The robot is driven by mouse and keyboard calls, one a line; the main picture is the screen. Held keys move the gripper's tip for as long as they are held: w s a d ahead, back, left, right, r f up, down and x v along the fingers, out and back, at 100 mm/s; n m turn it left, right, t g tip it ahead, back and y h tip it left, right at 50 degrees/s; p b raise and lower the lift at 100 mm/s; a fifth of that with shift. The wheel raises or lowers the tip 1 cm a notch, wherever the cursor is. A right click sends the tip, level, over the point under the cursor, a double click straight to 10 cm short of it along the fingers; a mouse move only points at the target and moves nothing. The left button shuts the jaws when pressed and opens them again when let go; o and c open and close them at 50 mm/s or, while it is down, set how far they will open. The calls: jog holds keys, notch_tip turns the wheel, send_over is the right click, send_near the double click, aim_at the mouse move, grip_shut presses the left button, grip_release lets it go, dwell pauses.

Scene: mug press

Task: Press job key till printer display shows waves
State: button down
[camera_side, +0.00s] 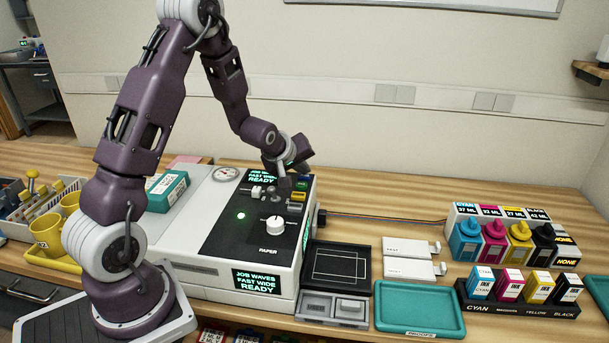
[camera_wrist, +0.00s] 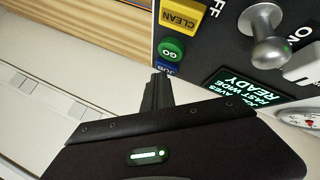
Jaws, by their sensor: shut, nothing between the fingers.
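The printer (camera_side: 180,265) stands on the bench. Its front display (camera_side: 257,281) reads "JOB WAVES, FAST WIDE, READY". The top display (camera_side: 262,177) is partly hidden by my arm in the side view; it also shows in the wrist view (camera_wrist: 245,90). The blue job key (camera_wrist: 166,69) is partly covered by my fingertips, beside the green GO key (camera_wrist: 171,50). My gripper (camera_wrist: 159,78) is shut and empty, its tips at the job key. I cannot tell whether they touch it.
A yellow CLEAN key (camera_wrist: 180,17) and a metal lever (camera_wrist: 264,35) are close to the job key. A white knob (camera_side: 275,225) stands on the panel. A teal box (camera_side: 167,191) lies on the printer's left. Ink bottles (camera_side: 494,237) and a teal tray (camera_side: 420,329) are at right.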

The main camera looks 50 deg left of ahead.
aim_at(303, 177)
jog(key=shift+r, duration=0.8)
jog(key=shift+r, duration=0.1)
notch_tip(303, 177, up, 4)
jog(key=shift+r, duration=0.4)
jog(key=s+d+r+m+h, duration=0.2)
jog(key=s+d+r+m, duration=0.4)
jog(key=s+d+r, duration=0.45)
jog(key=s+d+m+g+h, duration=0.1)
jog(key=s+d+m, duration=0.3)
jog(key=s, duration=0.6)
jog(key=s+d+m+g+h, duration=0.1)
jog(key=s+d+m, duration=0.3)
jog(key=s+d, duration=0.4)
jog(key=shift+s+g, duration=0.3)
jog(key=shift+s, duration=0.75)
